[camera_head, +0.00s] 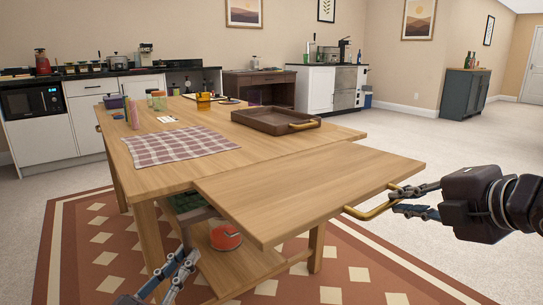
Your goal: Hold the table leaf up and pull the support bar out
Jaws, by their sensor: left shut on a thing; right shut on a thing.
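The table leaf (310,185) is a light wood panel at the near right end of the wooden table (260,145), raised and roughly level with the top. My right gripper (402,200) is shut on the brass handle (372,211) at the leaf's outer edge. My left gripper (185,264) is low at the front, below the leaf and beside the table's near leg. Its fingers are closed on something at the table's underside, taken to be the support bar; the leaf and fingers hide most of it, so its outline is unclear.
A lower shelf holds a red round item (225,237) and a green item (190,202) close to my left gripper. On the tabletop are a checked cloth (180,146), a brown tray (275,121) and several small items. Carpet around the table's right side is clear.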

